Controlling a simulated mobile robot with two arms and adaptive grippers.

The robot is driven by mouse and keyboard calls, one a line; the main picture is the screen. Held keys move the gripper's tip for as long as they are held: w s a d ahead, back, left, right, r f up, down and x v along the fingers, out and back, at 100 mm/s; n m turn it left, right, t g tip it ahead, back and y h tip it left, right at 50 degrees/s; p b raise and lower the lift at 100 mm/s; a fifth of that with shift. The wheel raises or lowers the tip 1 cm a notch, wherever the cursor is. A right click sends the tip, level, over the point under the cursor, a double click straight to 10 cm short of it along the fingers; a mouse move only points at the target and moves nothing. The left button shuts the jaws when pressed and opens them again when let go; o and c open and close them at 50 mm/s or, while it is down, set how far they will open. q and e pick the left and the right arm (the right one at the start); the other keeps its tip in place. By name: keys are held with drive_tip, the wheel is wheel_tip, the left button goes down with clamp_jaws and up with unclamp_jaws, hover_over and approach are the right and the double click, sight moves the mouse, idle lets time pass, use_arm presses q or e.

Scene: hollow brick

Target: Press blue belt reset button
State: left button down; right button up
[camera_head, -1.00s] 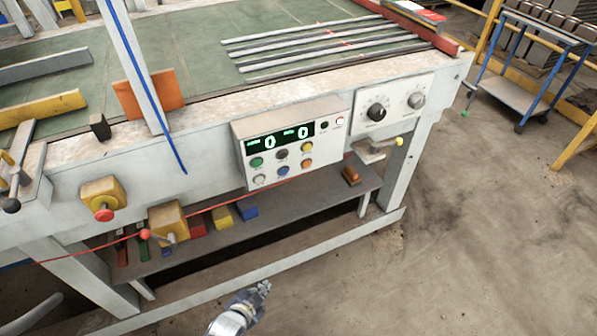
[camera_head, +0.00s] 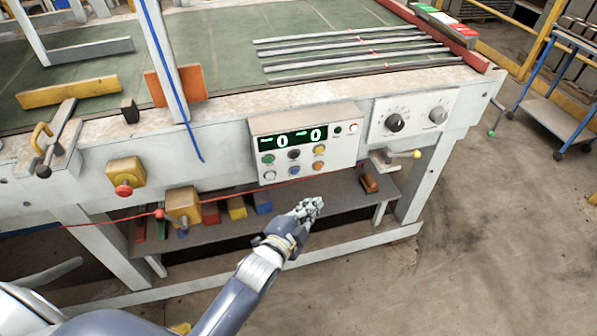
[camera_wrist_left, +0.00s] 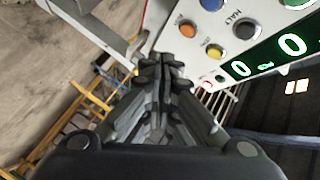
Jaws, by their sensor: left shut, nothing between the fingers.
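The blue button (camera_head: 294,170) sits in the middle of the lower button row on the white control box (camera_head: 345,152), below a display with two green zeros. My left gripper (camera_head: 310,207) is shut and empty, below and slightly right of the button, apart from the box as far as I can tell. In the left wrist view, the closed fingers (camera_wrist_left: 162,66) point toward the lower edge of the box. The blue button (camera_wrist_left: 211,4) is cut by the top edge there, with the orange button (camera_wrist_left: 187,29) nearer the fingertips. My right gripper is in neither view.
Green (camera_head: 268,159), black (camera_head: 293,154), yellow (camera_head: 319,149), orange (camera_head: 318,165) and white (camera_head: 269,175) buttons surround the blue one. A yellow-tipped lever (camera_head: 416,154) sticks out right of the box. A shelf (camera_head: 345,192) with coloured blocks lies below. A red cord runs underneath.

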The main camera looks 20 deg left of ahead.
sight(295, 171)
use_arm(q)
drive_tip(key=w+a+b, duration=0.2)
drive_tip(key=w+a, duration=0.3)
drive_tip(key=w, duration=0.2)
drive_tip(key=shift+w, duration=0.15)
idle(0.4)
idle(1.3)
drive_tip(key=shift+w+a, duration=0.2)
drive_tip(key=shift+w, duration=0.15)
